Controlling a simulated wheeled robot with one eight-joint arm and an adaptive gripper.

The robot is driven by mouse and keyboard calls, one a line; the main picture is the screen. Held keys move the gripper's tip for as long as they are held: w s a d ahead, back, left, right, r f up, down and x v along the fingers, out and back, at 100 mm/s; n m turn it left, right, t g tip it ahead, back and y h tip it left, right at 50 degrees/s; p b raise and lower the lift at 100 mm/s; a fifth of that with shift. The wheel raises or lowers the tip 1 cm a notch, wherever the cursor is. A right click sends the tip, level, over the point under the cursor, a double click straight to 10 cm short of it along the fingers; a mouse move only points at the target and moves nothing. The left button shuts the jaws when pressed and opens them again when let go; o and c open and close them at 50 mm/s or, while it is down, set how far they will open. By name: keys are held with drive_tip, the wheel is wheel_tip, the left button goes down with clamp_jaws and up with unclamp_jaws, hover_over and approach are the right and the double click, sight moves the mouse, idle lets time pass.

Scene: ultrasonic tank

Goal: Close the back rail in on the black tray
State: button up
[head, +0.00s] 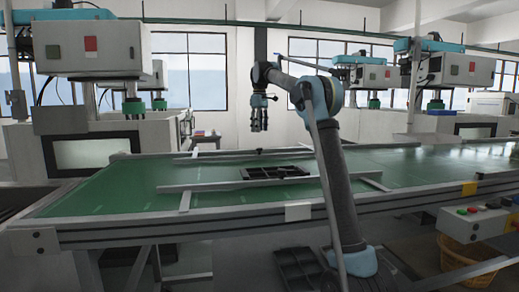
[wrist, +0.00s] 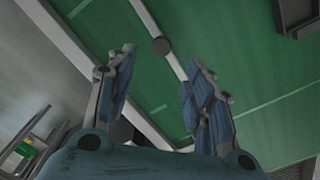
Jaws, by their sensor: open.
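The black tray (head: 275,172), with compartments, lies on the green conveyor belt, and its corner shows at the top right of the wrist view (wrist: 297,14). The back rail (head: 225,155) is a thin grey bar behind the tray, with a gap of belt between them. In the wrist view the rail (wrist: 146,17) runs diagonally, with a round dark knob (wrist: 161,46) on it. My gripper (head: 259,129) hangs pointing down above the back rail, apart from it. Its two blue-padded fingers (wrist: 160,88) are spread with nothing between them; the right finger hides part of the rail.
A front rail (head: 215,185) lies along the tray's near side, with cross brackets (head: 186,199) at the left and right (head: 376,184). Machines stand behind the conveyor (head: 110,195). A control box with buttons (head: 478,217) sits at the front right. Belt left of the tray is clear.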

wheel_tip(320, 180, down, 10)
drive_tip(key=shift+r, duration=0.1)
idle(0.4)
clamp_jaws()
